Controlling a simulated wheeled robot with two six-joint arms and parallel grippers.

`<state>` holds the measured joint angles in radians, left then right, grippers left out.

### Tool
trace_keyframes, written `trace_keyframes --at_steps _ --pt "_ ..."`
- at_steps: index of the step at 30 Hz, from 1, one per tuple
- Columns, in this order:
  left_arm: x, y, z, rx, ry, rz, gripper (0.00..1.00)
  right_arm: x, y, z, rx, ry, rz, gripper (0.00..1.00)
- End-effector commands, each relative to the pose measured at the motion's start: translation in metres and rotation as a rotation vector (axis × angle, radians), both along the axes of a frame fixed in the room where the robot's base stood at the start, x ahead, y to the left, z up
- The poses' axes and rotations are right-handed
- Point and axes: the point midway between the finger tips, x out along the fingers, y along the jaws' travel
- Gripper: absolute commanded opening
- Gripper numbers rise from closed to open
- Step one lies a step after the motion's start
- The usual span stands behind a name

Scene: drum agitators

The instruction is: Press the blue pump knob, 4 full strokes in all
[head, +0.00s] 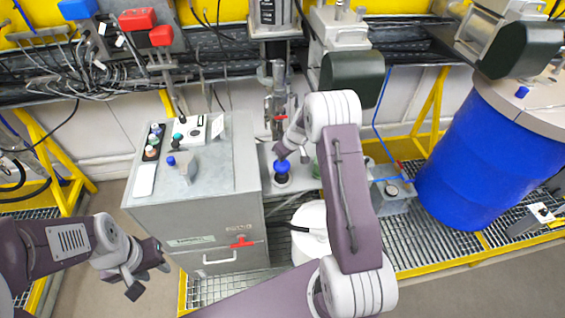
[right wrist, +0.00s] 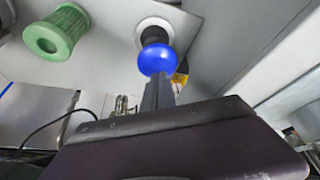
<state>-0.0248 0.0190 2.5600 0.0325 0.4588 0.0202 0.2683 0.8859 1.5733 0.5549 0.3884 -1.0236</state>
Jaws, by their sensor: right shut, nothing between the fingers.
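The blue pump knob (head: 282,167) is a round ball on a dark stem, on a grey plate to the right of the grey cabinet. My right gripper (head: 292,154) is shut and empty, pointing down right at the knob. In the right wrist view the knob (right wrist: 156,59) sits at the tips of my closed fingers (right wrist: 158,90), which meet its edge; I cannot tell whether they touch it. The dark stem and round white collar show beyond it. My left gripper (head: 150,278) is open and empty at the lower left, clear of everything.
A green knob (right wrist: 56,35) stands beside the blue one. A white container (head: 308,232) stands below the plate, partly behind my right arm. A big blue drum (head: 470,160) stands at right. The floor at lower left is clear.

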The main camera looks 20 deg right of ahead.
Motion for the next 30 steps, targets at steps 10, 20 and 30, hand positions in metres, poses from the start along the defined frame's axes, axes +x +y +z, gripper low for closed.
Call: trace_keyframes --at_steps 10,20,30 --pt "0.0 0.0 -0.014 0.0 0.0 0.0 0.36 0.0 0.0 -0.013 0.0 0.0 0.0 0.0" --pt "0.0 0.0 -0.029 0.0 0.0 0.0 0.36 0.0 0.0 -0.027 0.0 0.0 0.0 0.0" --pt "0.0 0.0 -0.045 0.0 0.0 0.0 0.36 -0.001 0.0 -0.042 0.0 0.002 0.0 0.0"
